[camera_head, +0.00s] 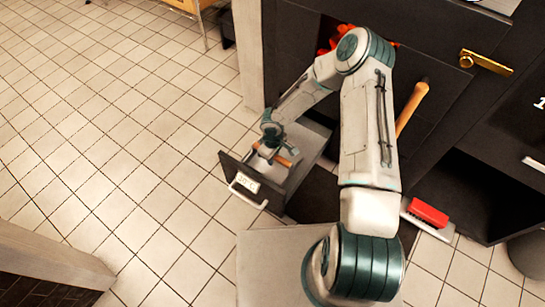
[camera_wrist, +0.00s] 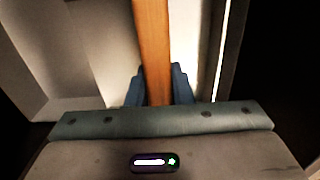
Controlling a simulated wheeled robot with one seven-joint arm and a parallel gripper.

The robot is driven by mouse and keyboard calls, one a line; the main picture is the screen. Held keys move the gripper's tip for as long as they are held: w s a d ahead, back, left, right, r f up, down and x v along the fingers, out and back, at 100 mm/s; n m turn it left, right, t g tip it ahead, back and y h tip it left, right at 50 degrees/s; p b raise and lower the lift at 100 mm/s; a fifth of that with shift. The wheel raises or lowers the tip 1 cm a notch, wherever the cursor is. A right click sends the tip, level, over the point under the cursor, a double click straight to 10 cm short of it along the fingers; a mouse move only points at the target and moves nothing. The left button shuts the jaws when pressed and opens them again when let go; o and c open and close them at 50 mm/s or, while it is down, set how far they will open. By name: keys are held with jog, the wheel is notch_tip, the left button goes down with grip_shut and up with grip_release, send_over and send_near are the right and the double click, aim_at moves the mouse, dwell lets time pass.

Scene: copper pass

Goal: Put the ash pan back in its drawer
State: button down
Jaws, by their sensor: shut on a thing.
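The drawer (camera_head: 238,180) is pulled out low on the dark stove, with a dark front, a pale label and a bar handle. My gripper (camera_head: 274,150) points down into the drawer opening, close behind its front panel. It is shut on the ash pan's wooden handle (camera_head: 285,161). In the wrist view, the brown wooden bar (camera_wrist: 152,45) runs between my two blue fingers (camera_wrist: 158,88), with pale metal surfaces on both sides. The pan's body is mostly hidden by my arm and the drawer walls. I cannot tell whether it rests on the drawer floor.
The dark stove (camera_head: 455,95) stands behind, with a brass handle (camera_head: 486,63) and red embers partly hidden by my arm. A wooden shaft (camera_head: 411,108) leans there. A red brush (camera_head: 428,214) lies on a pale tray at right. The tiled floor (camera_head: 120,130) at left is clear.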

aim_at(273, 166)
jog(key=shift+f+b, duration=1.45)
jog(key=shift+f, duration=1.35)
jog(key=shift+f+b, duration=0.55)
jog(key=shift+f, duration=0.05)
jog(key=c, duration=1.2)
grip_release()
notch_tip(273, 166, up, 14)
jog(key=p, duration=0.5)
jog(key=shift+p, duration=0.4)
